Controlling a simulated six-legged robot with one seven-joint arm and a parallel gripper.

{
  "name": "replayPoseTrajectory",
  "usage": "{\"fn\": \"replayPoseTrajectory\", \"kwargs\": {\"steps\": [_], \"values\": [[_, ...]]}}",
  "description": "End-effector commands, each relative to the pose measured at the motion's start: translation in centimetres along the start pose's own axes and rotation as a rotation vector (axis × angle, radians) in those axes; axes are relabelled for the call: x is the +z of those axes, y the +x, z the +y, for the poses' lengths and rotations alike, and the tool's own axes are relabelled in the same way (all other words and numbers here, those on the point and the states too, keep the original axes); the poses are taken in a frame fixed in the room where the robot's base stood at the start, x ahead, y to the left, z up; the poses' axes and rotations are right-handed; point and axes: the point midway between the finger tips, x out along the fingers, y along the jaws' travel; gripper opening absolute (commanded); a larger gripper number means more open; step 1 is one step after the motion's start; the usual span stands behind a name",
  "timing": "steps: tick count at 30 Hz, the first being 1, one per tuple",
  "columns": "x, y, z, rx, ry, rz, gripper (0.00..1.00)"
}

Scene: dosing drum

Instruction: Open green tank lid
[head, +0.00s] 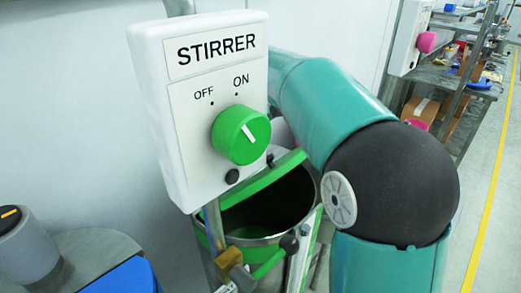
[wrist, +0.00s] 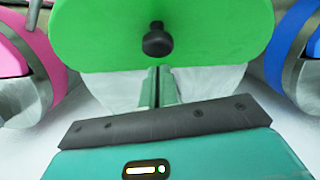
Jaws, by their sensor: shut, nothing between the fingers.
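The green tank (head: 300,262) stands below the stirrer box in the head view, with its dark inside showing. Its green lid (head: 262,182) is tilted up off the opening, seen nearly edge-on, with a black knob (head: 270,160) at its upper edge. In the wrist view the green lid (wrist: 215,35) fills the top middle, its face with the black knob (wrist: 157,40) towards the camera. My gripper (wrist: 157,72) is shut and empty, its fingertips at the lid's lower edge. I cannot tell if they touch it. In the head view my arm hides the gripper.
The white stirrer box (head: 205,100) with a green dial (head: 240,135) stands close above the tank. A brass valve (head: 230,262) is in front. Pink (wrist: 40,50) and blue (wrist: 300,45) tanks flank the lid. A shelf (head: 455,95) stands at the back right.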

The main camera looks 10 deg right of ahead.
Motion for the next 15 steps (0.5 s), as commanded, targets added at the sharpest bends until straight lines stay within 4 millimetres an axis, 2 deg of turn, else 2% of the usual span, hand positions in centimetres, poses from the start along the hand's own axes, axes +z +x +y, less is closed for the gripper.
{"fn": "replayPoseTrajectory", "kwargs": {"steps": [1, 7, 15], "values": [[0.25, 0.05, 0.12, 0.000, 0.004, -0.002, 0.14], [0.59, -0.02, -0.05, -0.001, 0.004, -0.002, 0.52], [0.78, -0.04, -0.11, -0.002, 0.003, -0.003, 0.52]]}}
